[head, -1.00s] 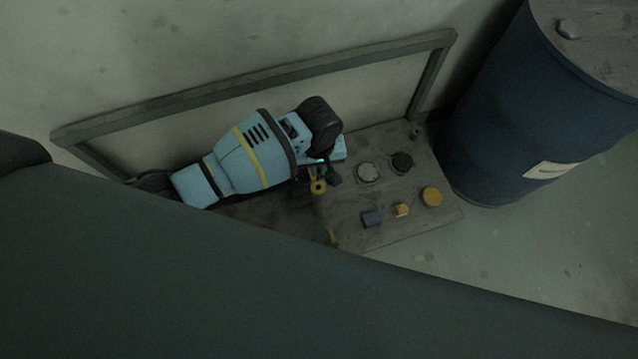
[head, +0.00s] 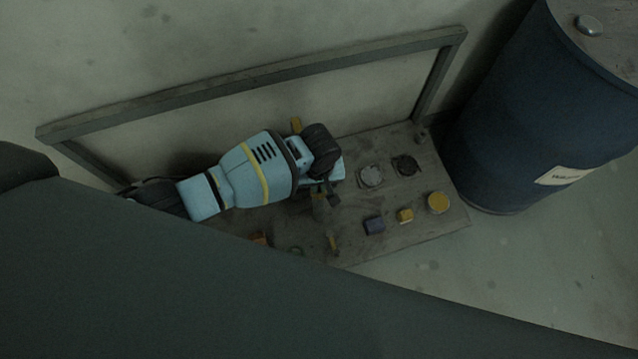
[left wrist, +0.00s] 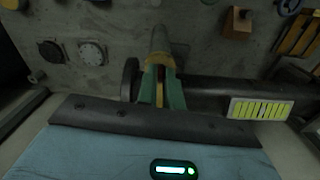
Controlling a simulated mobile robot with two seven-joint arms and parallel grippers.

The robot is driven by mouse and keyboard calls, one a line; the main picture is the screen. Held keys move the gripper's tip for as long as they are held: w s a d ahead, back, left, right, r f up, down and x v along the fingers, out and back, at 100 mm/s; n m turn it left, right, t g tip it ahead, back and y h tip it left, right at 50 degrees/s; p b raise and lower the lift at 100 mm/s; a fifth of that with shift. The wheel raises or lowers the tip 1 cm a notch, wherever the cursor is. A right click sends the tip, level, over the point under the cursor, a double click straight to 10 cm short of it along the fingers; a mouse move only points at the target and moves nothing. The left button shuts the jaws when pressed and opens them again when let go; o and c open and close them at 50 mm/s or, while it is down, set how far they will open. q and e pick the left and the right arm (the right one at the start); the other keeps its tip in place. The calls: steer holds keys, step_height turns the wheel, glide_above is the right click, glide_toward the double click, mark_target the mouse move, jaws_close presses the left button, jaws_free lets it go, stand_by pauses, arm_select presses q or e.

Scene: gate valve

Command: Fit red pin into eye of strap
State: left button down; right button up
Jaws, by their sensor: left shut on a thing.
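My left gripper (head: 322,200) reaches down over the grey board. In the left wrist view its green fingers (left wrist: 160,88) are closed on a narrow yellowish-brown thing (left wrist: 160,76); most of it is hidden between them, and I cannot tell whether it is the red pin. A grey-tan rounded post (left wrist: 161,42) stands just beyond the fingertips; whether they touch is unclear. I cannot make out a clearly red pin or the eye of a strap. My right gripper is not in view.
A blue drum (head: 520,130) stands right. A dark shape hides the foreground.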

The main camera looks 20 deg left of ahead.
arm_select(q)
steer(key=shift+f, duration=0.1)
steer(key=c, duration=1.5)
jaws_free()
steer(key=shift+c, duration=0.2)
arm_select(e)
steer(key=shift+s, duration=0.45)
